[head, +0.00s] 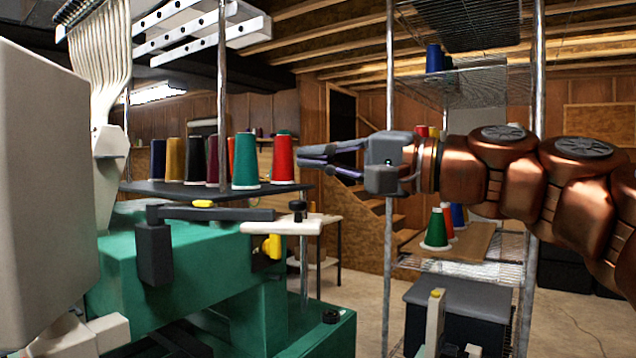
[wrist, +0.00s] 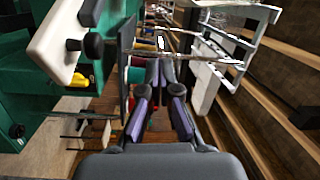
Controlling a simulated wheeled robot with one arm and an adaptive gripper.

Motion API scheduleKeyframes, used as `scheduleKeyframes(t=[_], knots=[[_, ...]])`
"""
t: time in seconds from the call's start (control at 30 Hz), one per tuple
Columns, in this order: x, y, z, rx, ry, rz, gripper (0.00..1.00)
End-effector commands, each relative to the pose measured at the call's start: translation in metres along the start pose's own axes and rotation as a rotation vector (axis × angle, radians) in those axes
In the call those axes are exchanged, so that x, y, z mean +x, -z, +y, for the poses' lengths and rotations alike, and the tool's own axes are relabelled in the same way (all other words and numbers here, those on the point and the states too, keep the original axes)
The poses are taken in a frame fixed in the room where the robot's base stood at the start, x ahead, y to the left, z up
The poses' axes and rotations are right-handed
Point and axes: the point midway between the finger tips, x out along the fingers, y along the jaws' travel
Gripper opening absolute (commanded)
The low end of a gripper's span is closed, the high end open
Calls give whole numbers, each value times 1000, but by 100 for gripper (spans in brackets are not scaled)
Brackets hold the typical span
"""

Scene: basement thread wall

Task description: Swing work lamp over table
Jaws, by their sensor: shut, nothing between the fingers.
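A dark jointed arm (head: 240,213) with a yellow knob runs across the front of the green machine (head: 190,265); a dark box-shaped block (head: 153,252) hangs at its left end. I take this for the work lamp but cannot be sure. A small white plate (head: 270,228) with a black knob sits at its right end; the plate also shows in the wrist view (wrist: 52,45). Which surface is the table is unclear. My gripper (head: 303,157) is shut and empty, beside the red thread cone (head: 281,160) and above the white plate. Its fingertips come together in the wrist view (wrist: 159,68).
Several thread cones stand on a dark shelf (head: 150,189) left of my gripper. A wire rack (head: 455,268) with upright posts stands behind my arm. A pale machine housing (head: 45,190) fills the left. Bare floor shows at the right.

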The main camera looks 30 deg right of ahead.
Motion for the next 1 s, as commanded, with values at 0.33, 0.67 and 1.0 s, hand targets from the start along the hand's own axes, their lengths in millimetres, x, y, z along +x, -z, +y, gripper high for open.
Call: scheduleKeyframes(t=[0.33,0.67,1.0], knots=[[2,6,-34,-3,0,0,0],[3,7,-43,0,-1,-2,0],[26,39,53,42,-197,97,0]])
